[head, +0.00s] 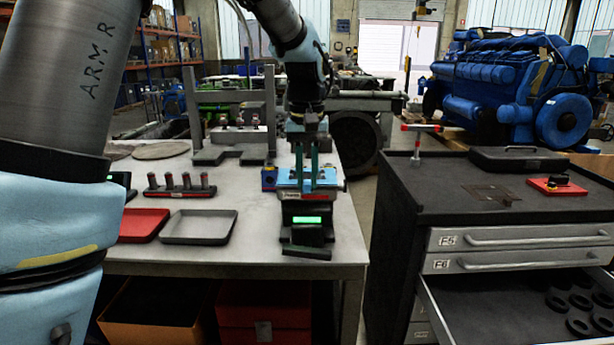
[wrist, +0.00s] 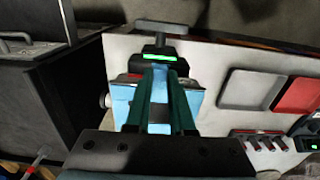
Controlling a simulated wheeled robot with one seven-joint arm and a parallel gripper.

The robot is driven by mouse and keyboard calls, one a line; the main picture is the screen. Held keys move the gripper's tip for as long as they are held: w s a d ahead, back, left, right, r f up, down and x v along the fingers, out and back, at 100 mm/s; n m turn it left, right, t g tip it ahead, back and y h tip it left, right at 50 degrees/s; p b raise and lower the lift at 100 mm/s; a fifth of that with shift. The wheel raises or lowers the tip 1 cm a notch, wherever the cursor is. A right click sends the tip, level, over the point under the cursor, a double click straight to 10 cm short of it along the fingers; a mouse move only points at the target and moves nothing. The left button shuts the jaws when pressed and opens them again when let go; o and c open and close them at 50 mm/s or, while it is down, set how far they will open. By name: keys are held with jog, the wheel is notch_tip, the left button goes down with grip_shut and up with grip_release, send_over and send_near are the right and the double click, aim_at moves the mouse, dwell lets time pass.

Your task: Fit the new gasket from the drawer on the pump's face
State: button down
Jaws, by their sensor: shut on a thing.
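My gripper (head: 306,186) has two long green fingers pointing down over a light blue block (head: 325,178) on the bench. In the wrist view the gripper (wrist: 167,75) covers the middle of the light blue block (wrist: 122,105). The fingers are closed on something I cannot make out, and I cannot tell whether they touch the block. A black unit with a lit green display (head: 307,220) stands at the block's near side. I cannot tell which part is the pump's face. An open drawer (head: 480,325) at lower right holds several black rings (head: 580,302).
Left on the bench (head: 255,255) are a grey tray (head: 198,227), a red tray (head: 142,225) and a rack of pegs (head: 180,190). A grey fixture (head: 235,150) stands behind. The dark drawer cabinet (head: 430,190) is at right, with a gap between it and the bench.

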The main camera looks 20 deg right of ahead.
jog(key=shift+f, duration=0.1)
jog(key=c, duration=0.7)
grip_release()
